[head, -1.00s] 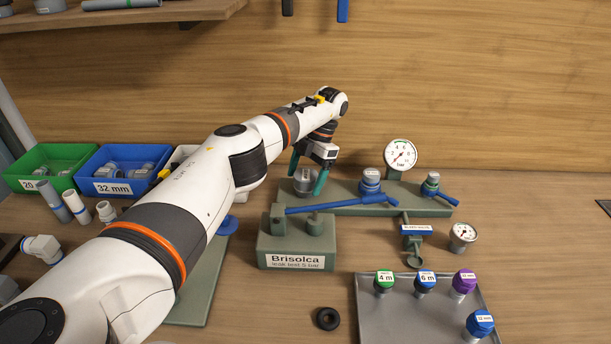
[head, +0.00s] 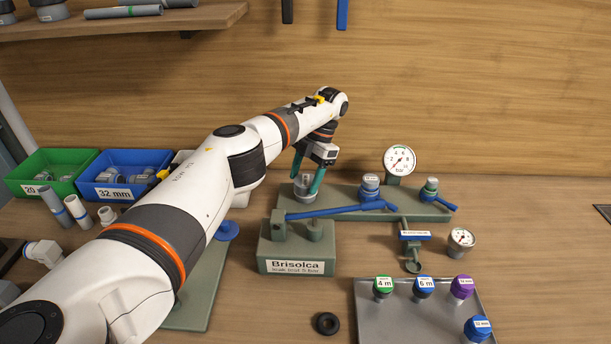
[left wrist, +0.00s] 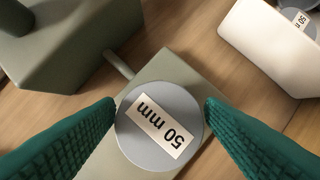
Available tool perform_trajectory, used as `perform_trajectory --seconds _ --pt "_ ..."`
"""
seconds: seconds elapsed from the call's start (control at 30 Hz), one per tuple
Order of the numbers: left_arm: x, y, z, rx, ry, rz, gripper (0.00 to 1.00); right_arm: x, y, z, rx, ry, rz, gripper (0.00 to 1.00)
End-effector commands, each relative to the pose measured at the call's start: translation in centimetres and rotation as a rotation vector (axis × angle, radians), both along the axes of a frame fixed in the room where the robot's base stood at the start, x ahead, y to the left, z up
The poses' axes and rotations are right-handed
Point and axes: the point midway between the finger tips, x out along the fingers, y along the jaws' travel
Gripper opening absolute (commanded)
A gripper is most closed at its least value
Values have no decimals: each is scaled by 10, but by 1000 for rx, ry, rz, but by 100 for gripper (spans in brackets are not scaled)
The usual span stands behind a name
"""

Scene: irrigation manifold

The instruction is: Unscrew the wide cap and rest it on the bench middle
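The wide cap (head: 303,184) is a round grey cap on the left end of the green manifold block (head: 345,200). In the left wrist view the cap (left wrist: 160,140) carries a white "50 mm" label and seems seated on the block. My left gripper (head: 306,184) points down at it. Its two green fingers stand on opposite sides of the cap and appear to touch its rim in the left wrist view (left wrist: 160,104). What lies under the cap is hidden. My right gripper is not in view.
Blue-handled valves (head: 370,188) and a gauge (head: 399,160) stand right of the cap. The "Brisolca" block (head: 297,250) is in front. A metal tray (head: 400,325) holds several colored caps. A black ring (head: 327,323) lies on the bench (head: 280,310), with bare wood around it.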

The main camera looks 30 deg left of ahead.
Motion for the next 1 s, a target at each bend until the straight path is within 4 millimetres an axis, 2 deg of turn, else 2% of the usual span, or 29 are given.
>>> perform_trajectory --seconds 0.03,0.13,0.2,1.0 --pt "0 0 0 0 0 0 55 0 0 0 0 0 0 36" --pt "0 0 0 0 0 0 39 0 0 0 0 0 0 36" --pt "0 0 0 0 0 0 34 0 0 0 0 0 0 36" --pt "0 0 22 0 -1 0 34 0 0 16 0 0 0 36"
